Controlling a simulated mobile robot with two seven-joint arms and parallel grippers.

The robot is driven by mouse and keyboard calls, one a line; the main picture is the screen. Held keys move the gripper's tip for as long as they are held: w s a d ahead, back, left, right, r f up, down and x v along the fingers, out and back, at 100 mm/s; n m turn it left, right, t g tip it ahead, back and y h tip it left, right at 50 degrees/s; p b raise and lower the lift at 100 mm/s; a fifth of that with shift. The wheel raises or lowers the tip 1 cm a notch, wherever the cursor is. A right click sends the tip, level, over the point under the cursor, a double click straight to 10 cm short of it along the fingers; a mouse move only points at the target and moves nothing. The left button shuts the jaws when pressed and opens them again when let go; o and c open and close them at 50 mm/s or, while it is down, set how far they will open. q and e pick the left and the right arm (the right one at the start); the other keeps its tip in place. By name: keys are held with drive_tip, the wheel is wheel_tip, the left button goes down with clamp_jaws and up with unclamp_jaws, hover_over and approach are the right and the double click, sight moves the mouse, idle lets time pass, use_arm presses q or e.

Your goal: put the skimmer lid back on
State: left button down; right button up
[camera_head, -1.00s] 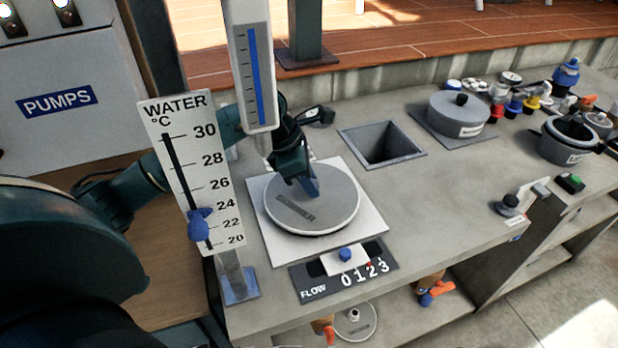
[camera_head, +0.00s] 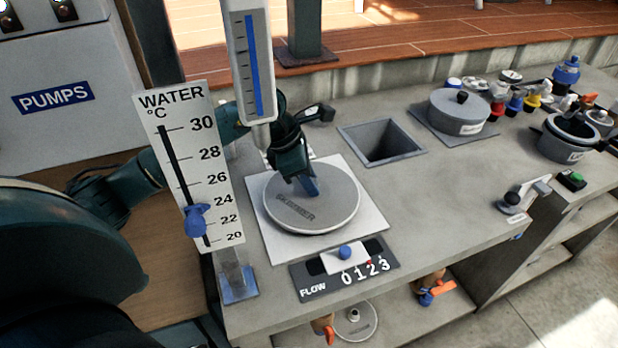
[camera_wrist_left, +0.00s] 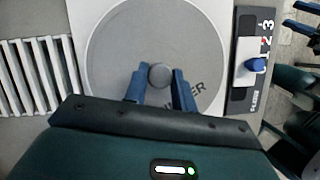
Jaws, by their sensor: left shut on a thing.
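The skimmer lid (camera_head: 335,208) is a round grey disc with dark lettering. It lies level over the white square plate (camera_head: 366,228) on the counter, with the plate's corners showing around it. I cannot tell whether its rim is fully seated, and any opening under it is hidden. My left gripper (camera_head: 312,187) reaches down onto the lid from above. In the left wrist view its two blue fingers stand either side of the lid's round grey knob (camera_wrist_left: 159,76), shut on it. My right gripper is not in the head view; blue and dark parts at the wrist view's right edge are unclear.
The water temperature board (camera_head: 193,170) and the tall blue-striped gauge (camera_head: 252,65) stand close to my left arm. The flow panel (camera_head: 315,285) lies in front of the plate. A square open pit (camera_head: 381,142) and a lidded grey pot (camera_head: 458,113) are to the right.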

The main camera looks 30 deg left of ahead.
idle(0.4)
use_arm(q)
drive_tip(key=shift+f+b, duration=0.4)
drive_tip(key=shift+f, duration=0.15)
drive_tip(key=shift+f+b, duration=0.35)
drive_tip(key=shift+b, duration=0.25)
idle(0.4)
drive_tip(key=c, duration=1)
unclamp_jaws()
drive_tip(key=shift+o, duration=0.5)
drive_tip(key=shift+r, duration=0.1)
